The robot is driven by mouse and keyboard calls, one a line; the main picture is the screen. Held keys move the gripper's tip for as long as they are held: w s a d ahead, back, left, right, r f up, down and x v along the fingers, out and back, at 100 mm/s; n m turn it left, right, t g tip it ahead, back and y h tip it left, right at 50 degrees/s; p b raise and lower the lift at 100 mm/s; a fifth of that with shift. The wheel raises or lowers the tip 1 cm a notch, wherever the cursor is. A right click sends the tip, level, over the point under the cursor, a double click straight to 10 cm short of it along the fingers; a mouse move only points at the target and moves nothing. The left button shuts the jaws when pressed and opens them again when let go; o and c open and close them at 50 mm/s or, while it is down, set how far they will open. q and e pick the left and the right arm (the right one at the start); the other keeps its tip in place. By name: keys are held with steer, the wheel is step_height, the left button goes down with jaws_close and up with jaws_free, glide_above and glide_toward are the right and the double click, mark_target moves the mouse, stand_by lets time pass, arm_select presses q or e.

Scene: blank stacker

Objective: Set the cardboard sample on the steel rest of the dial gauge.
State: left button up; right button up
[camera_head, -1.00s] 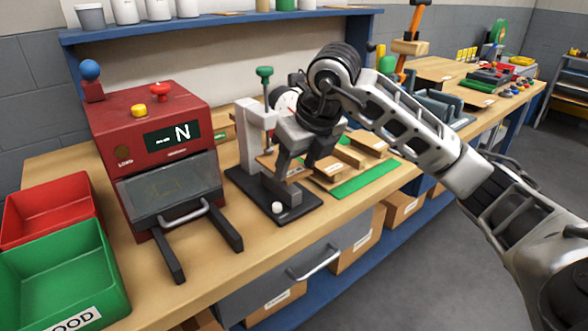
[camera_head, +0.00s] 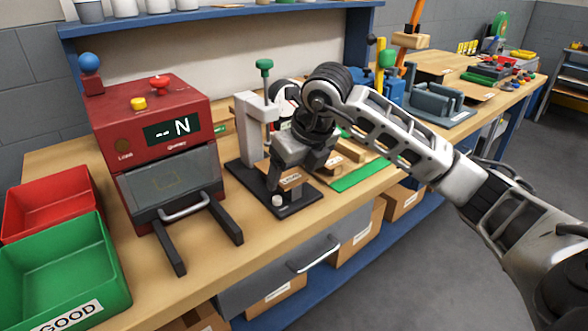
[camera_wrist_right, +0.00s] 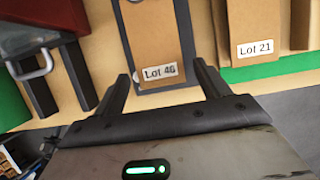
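The brown cardboard sample labelled Lot 46 (camera_wrist_right: 152,30) lies over the dark base of the dial gauge (camera_head: 250,125), its label end facing my right gripper. In the head view the sample's label end (camera_head: 290,179) shows below the gripper, at the height of the steel rest. The rest is mostly hidden under it, so I cannot see the contact. My right gripper (camera_head: 288,178) is open, its fingers (camera_wrist_right: 163,82) apart on either side of the sample's near end with gaps showing. The gauge's dial is partly behind my wrist. My left gripper is not in view.
A red tester (camera_head: 150,110) with two dark front bars stands left of the gauge. Red (camera_head: 50,200) and green (camera_head: 65,260) bins are at far left. The front bench edge is clear.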

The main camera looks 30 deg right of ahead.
steer(key=shift+r, duration=0.3)
steer(key=v, duration=1.1)
steer(key=shift+s+r+p, duration=0.15)
steer(key=shift+r+p, duration=0.15)
steer(key=shift+r, duration=0.05)
